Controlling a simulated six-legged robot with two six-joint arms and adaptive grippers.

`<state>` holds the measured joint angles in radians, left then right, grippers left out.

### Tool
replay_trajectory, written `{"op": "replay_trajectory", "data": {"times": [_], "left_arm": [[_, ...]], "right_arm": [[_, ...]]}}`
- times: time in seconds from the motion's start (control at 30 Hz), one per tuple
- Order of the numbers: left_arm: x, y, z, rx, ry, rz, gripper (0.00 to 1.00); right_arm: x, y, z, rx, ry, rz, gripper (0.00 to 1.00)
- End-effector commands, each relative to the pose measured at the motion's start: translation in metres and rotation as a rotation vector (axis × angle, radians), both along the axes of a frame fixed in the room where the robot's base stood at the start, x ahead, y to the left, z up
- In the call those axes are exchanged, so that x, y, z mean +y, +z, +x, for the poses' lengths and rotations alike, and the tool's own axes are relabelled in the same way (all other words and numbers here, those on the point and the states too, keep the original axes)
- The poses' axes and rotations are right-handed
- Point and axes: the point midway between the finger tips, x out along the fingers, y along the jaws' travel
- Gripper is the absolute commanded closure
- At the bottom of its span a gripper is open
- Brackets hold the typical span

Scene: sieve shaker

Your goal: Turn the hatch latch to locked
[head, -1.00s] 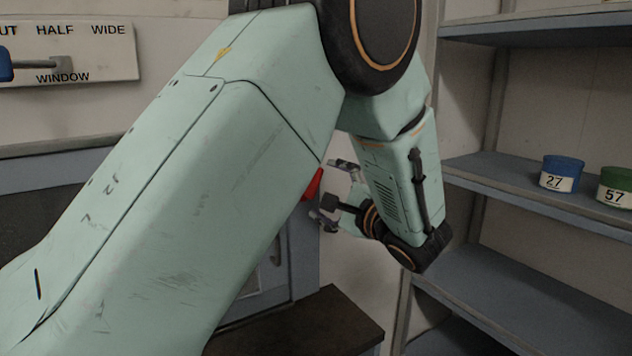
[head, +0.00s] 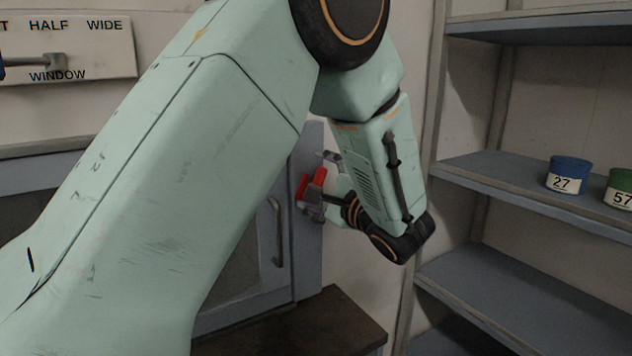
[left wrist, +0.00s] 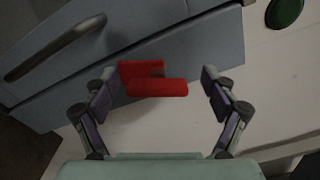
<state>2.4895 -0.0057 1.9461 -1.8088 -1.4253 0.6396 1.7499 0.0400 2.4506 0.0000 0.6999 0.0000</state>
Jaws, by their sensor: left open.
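The red hatch latch (head: 316,180) sits at the right edge of the grey-blue cabinet in the head view. It also shows in the left wrist view (left wrist: 157,88), as a red bar in front of a second red piece. My left gripper (head: 320,185) is at the latch, partly hidden by its own arm in the head view. In the left wrist view the left gripper (left wrist: 155,100) is open, with one finger on each side of the red bar and gaps between. The hatch (head: 247,240) looks closed and has a grey bar handle (head: 277,232). My right gripper is not in view.
A window lever panel (head: 70,48) marked HALF and WIDE is on the wall at upper left. Shelves (head: 540,195) at right hold a blue tin (head: 568,174) and a green tin (head: 621,188). A dark bench top (head: 335,318) is below the cabinet. A green disc (left wrist: 285,12) shows beside the latch.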

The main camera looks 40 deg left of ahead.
Motion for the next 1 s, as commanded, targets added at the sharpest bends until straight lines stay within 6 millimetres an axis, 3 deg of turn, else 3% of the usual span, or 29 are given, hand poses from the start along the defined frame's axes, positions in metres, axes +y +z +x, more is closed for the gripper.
{"op": "replay_trajectory", "data": {"times": [0.67,1.0], "left_arm": [[0.0018,-0.0012,0.0005,0.003,0.004,-0.001,0.69],[0.0017,-0.0015,0.0003,0.05,0.004,0.011,0.7]], "right_arm": [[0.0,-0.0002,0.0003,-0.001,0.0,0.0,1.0],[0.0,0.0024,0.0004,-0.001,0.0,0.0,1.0]]}}
